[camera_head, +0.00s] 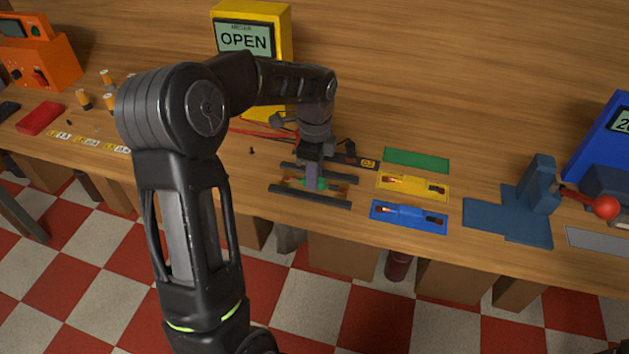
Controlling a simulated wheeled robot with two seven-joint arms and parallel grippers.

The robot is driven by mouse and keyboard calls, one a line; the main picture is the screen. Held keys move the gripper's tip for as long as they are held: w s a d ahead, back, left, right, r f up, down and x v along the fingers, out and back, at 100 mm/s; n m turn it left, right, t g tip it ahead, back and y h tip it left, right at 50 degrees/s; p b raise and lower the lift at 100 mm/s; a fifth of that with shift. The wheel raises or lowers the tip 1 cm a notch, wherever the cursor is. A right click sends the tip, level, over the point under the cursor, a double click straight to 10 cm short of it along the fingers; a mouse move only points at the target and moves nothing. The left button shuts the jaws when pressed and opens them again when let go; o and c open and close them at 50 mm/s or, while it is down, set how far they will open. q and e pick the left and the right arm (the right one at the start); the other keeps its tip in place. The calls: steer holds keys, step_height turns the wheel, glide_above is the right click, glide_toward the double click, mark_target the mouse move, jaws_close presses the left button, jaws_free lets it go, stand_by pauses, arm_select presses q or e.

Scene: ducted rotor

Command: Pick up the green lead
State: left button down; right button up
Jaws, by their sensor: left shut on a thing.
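My left gripper (314,178) reaches down over the bench between two dark parallel bars. It is shut on the green lead (322,185), of which a small green part shows at the fingertips; the rest is mostly hidden by the gripper. I cannot tell whether the lead touches the surface below. A flat green mat (417,159) lies bare to the right of the gripper. My right gripper is not in view.
A yellow mat (387,181) and a blue mat (408,224) each hold a lead. A yellow meter (282,40) reading OPEN stands behind. A blue fixture (508,220) is at right, an orange box (55,62) at far left. Bare wood lies behind the green mat.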

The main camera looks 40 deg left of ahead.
arm_select(q)
steer(key=shift+r, duration=0.1)
step_height(320, 180, up, 10)
steer(key=b, duration=0.1)
stand_by(0.3)
stand_by(0.5)
